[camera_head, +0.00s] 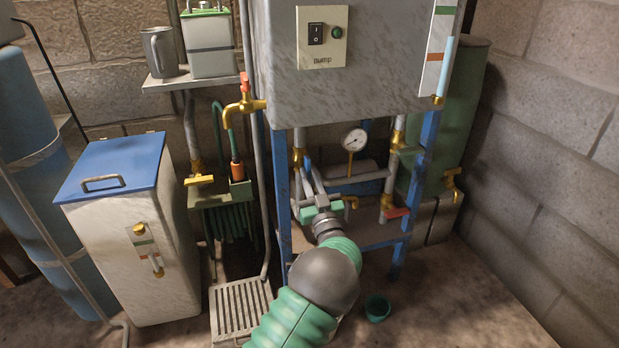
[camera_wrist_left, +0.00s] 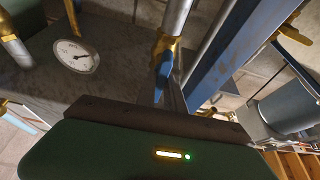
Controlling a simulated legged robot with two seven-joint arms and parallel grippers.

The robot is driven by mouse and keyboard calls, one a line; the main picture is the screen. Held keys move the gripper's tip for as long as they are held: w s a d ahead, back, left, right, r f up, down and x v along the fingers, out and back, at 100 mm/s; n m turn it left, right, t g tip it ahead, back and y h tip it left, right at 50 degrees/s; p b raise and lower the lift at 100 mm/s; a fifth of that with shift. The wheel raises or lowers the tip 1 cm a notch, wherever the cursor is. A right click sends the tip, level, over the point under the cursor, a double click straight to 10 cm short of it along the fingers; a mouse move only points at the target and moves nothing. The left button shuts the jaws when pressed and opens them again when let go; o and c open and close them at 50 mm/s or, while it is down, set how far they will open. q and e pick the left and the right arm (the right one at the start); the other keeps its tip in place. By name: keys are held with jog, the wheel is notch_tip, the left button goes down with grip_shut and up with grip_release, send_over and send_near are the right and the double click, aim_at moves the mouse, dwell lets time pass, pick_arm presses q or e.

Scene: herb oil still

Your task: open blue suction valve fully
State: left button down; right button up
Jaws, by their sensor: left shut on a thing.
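The blue suction valve lever (camera_head: 307,164) sits under the grey tank, on a brass valve body (camera_head: 299,155) on a vertical pipe. My left gripper (camera_head: 309,174) reaches up to it from below, its grey fingers shut on the lever. In the left wrist view the blue lever (camera_wrist_left: 163,82) hangs down from the brass valve (camera_wrist_left: 166,50) and points toward my gripper. Its lower end is hard to make out behind the dark edge of my gripper body. How far the valve is turned is unclear. My right gripper is out of view.
A pressure gauge (camera_head: 355,139) and a red-handled valve (camera_head: 397,212) are to the right, between the blue frame legs (camera_head: 423,172). A brass tap with red top (camera_head: 244,101) is at left. A small green cup (camera_head: 377,308) stands on the floor, which is clear at right.

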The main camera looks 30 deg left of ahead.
pick_arm(q)
jog(key=shift+f, duration=0.35)
jog(key=c, duration=1.5)
grip_release()
jog(key=shift+w, duration=0.1)
jog(key=shift+o, duration=0.2)
jog(key=shift+r+g, duration=0.15)
jog(key=shift+g, duration=0.15)
jog(key=p+v, duration=0.6)
jog(key=v, duration=1.1)
jog(key=shift+a+p, duration=0.15)
jog(key=shift+p, duration=0.25)
